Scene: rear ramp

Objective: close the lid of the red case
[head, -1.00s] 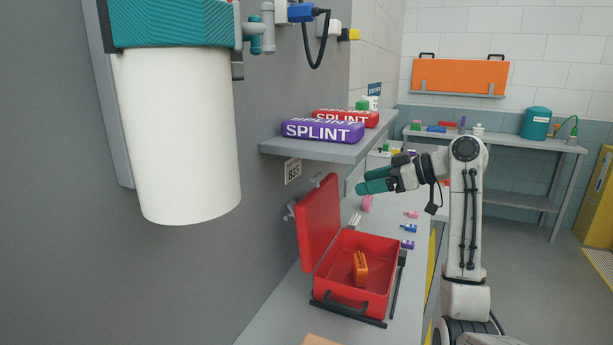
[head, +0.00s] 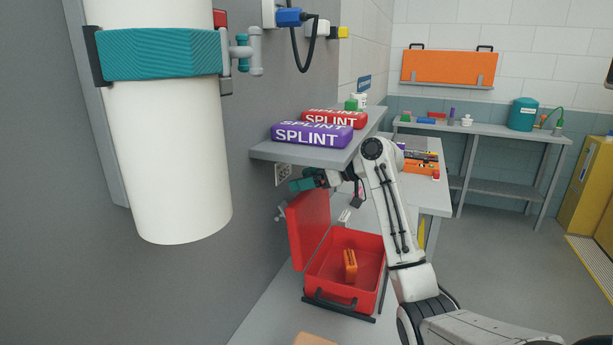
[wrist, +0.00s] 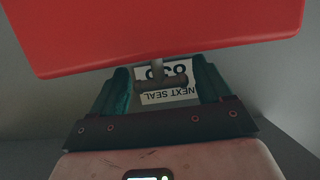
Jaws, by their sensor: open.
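The red case (head: 345,295) stands open on the bench, its tray facing up with an orange item (head: 350,265) inside. Its red lid (head: 309,230) stands raised on the left, close to the grey wall. My gripper (head: 297,184) is at the top edge of the lid, near the wall and below the shelf. In the wrist view my gripper (wrist: 164,88) is open, its two teal fingers apart. The red lid (wrist: 160,30) fills the top of that view. I cannot tell whether the fingers touch it.
A shelf (head: 300,152) with purple and red SPLINT packs (head: 312,134) juts out just above my gripper. A white cylinder (head: 165,150) is mounted on the wall at left. A grey peg (wrist: 160,82) and a label (wrist: 168,96) show between the fingers.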

